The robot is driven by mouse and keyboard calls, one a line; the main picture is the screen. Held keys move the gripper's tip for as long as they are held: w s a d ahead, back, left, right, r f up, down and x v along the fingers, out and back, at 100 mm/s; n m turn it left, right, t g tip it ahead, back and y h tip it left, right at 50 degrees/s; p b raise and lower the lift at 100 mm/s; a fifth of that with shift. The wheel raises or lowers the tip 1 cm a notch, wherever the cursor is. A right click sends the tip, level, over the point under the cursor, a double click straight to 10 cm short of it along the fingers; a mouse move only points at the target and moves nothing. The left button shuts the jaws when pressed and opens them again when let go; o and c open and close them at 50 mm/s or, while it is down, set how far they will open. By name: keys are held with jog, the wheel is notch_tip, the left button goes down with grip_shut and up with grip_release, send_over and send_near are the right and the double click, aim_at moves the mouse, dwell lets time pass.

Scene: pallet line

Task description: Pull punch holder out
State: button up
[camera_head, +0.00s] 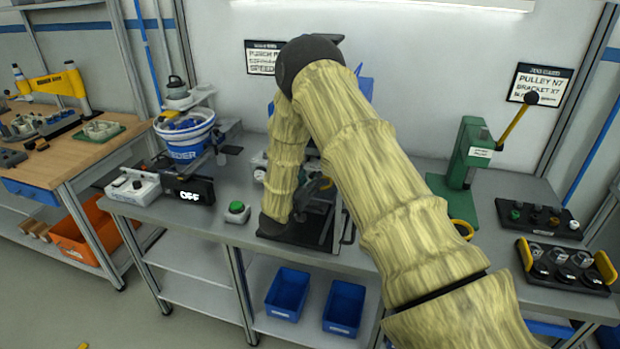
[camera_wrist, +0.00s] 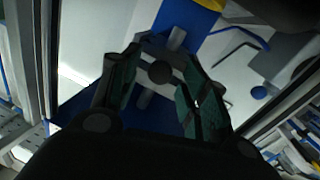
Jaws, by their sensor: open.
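In the wrist view, my gripper (camera_wrist: 160,92) is open, with its green-padded fingers on either side of a dark round knob (camera_wrist: 160,72). A grey bar runs by the knob, in front of a blue machine part (camera_wrist: 185,22). I cannot tell whether the knob belongs to the punch holder or whether the fingers touch it. The blue press (camera_head: 365,86) shows only in part behind my arm, and I cannot make out the punch holder there.
A black base plate (camera_head: 290,232) lies beneath my arm. A green button box (camera_head: 237,211) and a feeder bowl (camera_head: 185,127) stand to the left. A green lever press (camera_head: 468,155) and two dark part trays (camera_head: 538,220) are at the right. Blue bins (camera_head: 287,293) sit below.

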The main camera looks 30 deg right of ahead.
jog(key=shift+c, duration=0.2)
grip_shut()
jog(key=s+d+b+v, duration=0.1)
jog(key=v, duration=0.9)
jog(key=s+d+b+v, duration=0.1)
jog(key=s+v, duration=0.1)
jog(key=v, duration=0.8)
jog(key=shift+s+a+b, duration=0.35)
jog(key=shift+f, duration=0.1)
